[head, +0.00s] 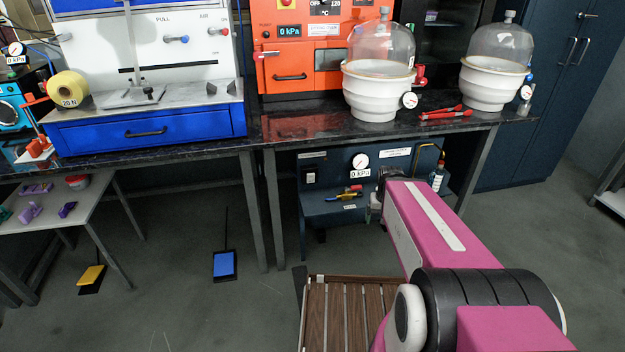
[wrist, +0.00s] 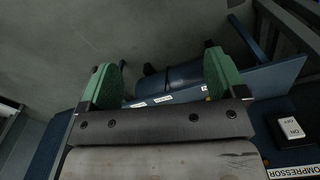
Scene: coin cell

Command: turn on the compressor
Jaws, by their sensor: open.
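The compressor panel (head: 330,165) is a dark blue board under the black bench, with a gauge reading 0 kPa (head: 360,162). Its small white switch (head: 310,177) is at the panel's left. In the wrist view, the white ON/OFF switch (wrist: 291,131) sits at the lower right, above a COMPRESSOR label (wrist: 294,173). My gripper (wrist: 162,75) is open, with green finger pads wide apart and nothing between them. The switch lies to the right of the fingers in that view, apart from them. In the head view my pink arm reaches toward the panel's right part; the fingers cannot be made out.
The bench (head: 285,127) overhangs the panel, with metal legs on both sides. Bell jars (head: 382,60) and an orange oven (head: 305,55) stand on it. A blue shelf (wrist: 270,78) and a dark cylinder (wrist: 175,80) lie beyond the fingers. A slatted wooden surface (head: 345,315) is near me.

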